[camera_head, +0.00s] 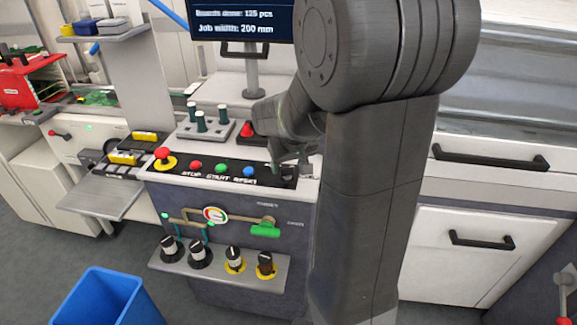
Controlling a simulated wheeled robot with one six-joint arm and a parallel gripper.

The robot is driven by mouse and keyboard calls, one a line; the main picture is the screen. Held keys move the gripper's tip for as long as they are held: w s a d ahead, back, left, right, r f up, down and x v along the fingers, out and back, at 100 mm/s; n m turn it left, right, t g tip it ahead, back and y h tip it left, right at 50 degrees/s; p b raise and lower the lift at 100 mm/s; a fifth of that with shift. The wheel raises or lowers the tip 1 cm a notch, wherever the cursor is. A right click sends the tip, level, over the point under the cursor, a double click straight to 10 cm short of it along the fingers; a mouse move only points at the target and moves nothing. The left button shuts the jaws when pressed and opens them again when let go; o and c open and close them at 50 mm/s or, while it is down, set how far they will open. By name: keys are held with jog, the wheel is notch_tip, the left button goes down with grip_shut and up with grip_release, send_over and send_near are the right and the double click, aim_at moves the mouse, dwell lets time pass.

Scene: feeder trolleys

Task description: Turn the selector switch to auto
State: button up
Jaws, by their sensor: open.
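The black control panel strip (222,171) sits on top of the grey machine front, with a red mushroom button on yellow at its left and red, green and blue buttons marked STOP, START and RESET. My gripper (290,168) is over the right end of this strip, fingers pointing down and open. I cannot make out the selector switch or its position; the right end of the strip, past the blue button (248,171), is partly hidden by my gripper. I cannot tell whether the fingers touch anything there.
My arm blocks the view right of the panel. A red button on a black base (248,133) and a block with green-handled pegs (201,122) stand behind the strip. A blue bin (108,298) stands front left.

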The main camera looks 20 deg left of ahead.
jog(key=shift+x, duration=0.85)
jog(key=c, duration=1)
